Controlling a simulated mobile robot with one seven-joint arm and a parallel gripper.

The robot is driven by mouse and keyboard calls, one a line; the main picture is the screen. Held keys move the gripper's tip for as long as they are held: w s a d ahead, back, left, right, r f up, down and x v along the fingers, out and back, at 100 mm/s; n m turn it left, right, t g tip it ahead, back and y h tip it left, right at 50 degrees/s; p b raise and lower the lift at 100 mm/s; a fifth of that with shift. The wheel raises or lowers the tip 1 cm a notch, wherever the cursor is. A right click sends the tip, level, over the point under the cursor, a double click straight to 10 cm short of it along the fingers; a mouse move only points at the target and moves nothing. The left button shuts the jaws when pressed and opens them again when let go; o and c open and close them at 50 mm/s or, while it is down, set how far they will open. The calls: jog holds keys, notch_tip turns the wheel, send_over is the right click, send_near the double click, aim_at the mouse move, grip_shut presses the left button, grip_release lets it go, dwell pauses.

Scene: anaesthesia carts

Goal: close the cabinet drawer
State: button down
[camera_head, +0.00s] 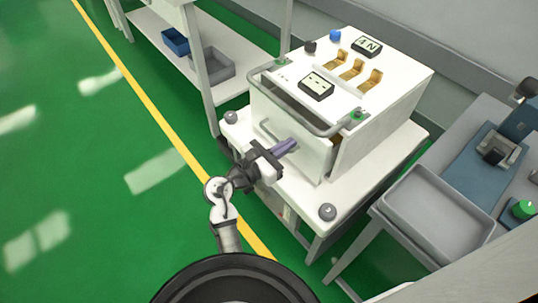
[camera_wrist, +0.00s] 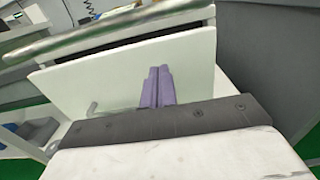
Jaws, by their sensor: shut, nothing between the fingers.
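The white cabinet (camera_head: 405,78) stands on a white table. Its drawer (camera_head: 312,163) is partly open: its front panel stands out from the body, with a dark gap behind its top edge. The panel also fills the middle of the wrist view (camera_wrist: 190,62). A small drawer handle (camera_head: 264,130) is on the front, left of my fingers, and shows in the wrist view (camera_wrist: 93,109). My gripper (camera_head: 293,144) has its purple fingers (camera_wrist: 158,86) together and empty, pointing at the panel. I cannot tell whether the fingertips touch it.
A grey bar (camera_head: 300,118) runs around the cabinet's front above the drawer. A shelf with bins (camera_head: 212,66) stands at left, a bench with a grey tray (camera_head: 440,213) at right. Green floor is clear at left.

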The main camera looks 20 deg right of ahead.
aim_at(304, 134)
jog(key=shift+x, duration=1.6)
jog(key=p+x, duration=0.2)
jog(key=x, duration=0.2)
jog(key=shift+w+d+p, duration=0.15)
jog(key=shift+d+p, duration=0.15)
jog(key=shift+p, duration=0.05)
jog(key=shift+d, duration=0.1)
jog(key=shift+f, duration=0.1)
